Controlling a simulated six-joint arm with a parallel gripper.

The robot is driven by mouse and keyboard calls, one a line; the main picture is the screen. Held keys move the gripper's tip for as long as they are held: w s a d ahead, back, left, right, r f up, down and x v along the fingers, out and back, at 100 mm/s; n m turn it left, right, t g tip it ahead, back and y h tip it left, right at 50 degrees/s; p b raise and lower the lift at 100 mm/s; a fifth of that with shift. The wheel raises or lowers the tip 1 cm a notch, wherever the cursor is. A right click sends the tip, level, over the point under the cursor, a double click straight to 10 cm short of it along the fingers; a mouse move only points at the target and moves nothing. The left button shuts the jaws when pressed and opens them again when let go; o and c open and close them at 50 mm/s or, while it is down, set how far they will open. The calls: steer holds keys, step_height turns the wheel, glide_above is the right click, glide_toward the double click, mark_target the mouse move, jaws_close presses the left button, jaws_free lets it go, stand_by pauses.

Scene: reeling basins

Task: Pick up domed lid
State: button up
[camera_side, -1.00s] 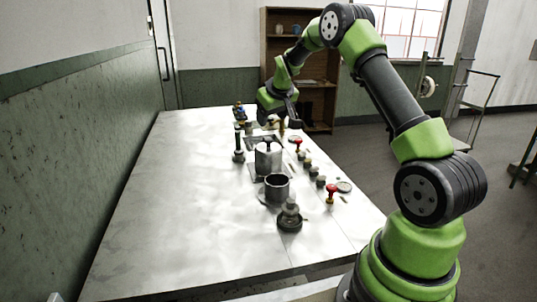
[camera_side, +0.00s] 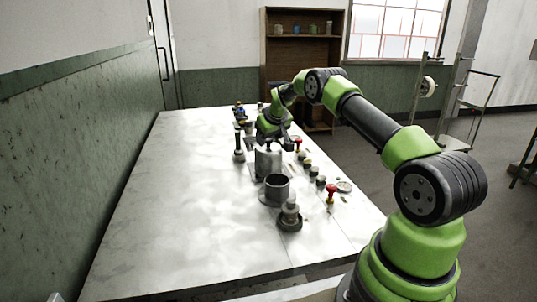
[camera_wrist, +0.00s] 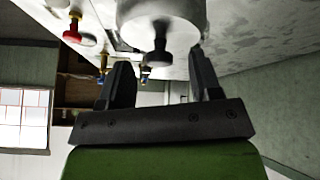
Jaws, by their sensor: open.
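The domed lid (camera_wrist: 185,28) shows in the wrist view as a pale round top with a dark knob (camera_wrist: 160,50). It sits on a grey cylindrical basin (camera_side: 266,164) on the table in the side view. My gripper (camera_wrist: 158,58) is open and empty, with one finger on each side of the knob in the picture. I cannot tell whether the fingers touch it. In the side view my gripper (camera_side: 272,140) is just above and behind the basin, and the wrist partly hides the lid area.
An open dark pot (camera_side: 276,188) and a grey stepped piece (camera_side: 290,215) stand nearer the camera. Red-knobbed pieces (camera_side: 331,192) and several small jars line the right side. A dark upright post (camera_side: 239,147) stands left of the basin. The left half of the table (camera_side: 170,220) is clear.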

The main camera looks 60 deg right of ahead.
steer(key=shift+w+d+f, duration=0.15)
steer(key=shift+w+f, duration=0.05)
steer(key=shift+f, duration=0.25)
jaws_close()
